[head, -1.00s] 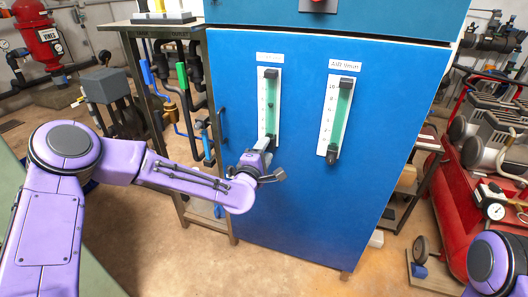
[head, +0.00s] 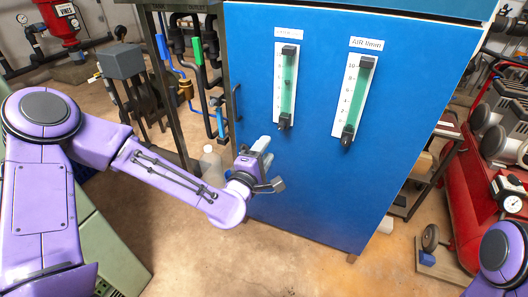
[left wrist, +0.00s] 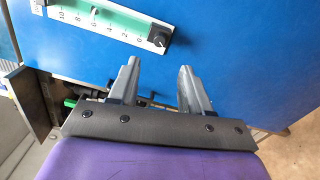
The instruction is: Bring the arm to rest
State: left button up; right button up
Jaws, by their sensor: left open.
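My left arm is purple and reaches in from the left in the head view. Its gripper (head: 269,168) is in front of the lower left part of the blue cabinet (head: 330,190), below the left flow meter (head: 286,85). In the left wrist view, the two grey fingers of the left gripper (left wrist: 158,85) stand apart with nothing between them, and blue cabinet door shows behind. Only a purple joint of my right arm (head: 495,250) shows at the lower right; its gripper is out of view.
A second flow meter (head: 355,98), labelled for air, is on the cabinet to the right. A green-framed stand with pipes and valves (head: 197,50) is left of the cabinet. Red equipment (head: 462,200) stands at the right. The concrete floor (head: 300,272) in front is clear.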

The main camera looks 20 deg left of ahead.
pick_arm(q)
jog(key=s+a+f+m+g+y, duration=0.1)
jog(key=s+a+f+m+g, duration=0.2)
jog(key=s+f, duration=0.55)
jog(key=s+a+f+m+g, duration=0.1)
jog(key=s+f+m+g, duration=0.35)
jog(key=f, duration=0.65)
jog(key=s+a+f+m+g+y, duration=0.1)
jog(key=s+f+m+g, duration=0.25)
jog(key=s+f, duration=0.5)
jog(key=s+a+f+m+g+y, duration=0.2)
jog(key=s+a+f+g, duration=0.25)
jog(key=s, duration=0.65)
notch_tip(320, 180, up, 11)
jog(key=p, duration=1.2)
jog(key=shift+s+a+r+t+p, duration=0.15)
jog(key=shift+s+a+t+p, duration=0.2)
jog(key=shift+s+a, duration=0.1)
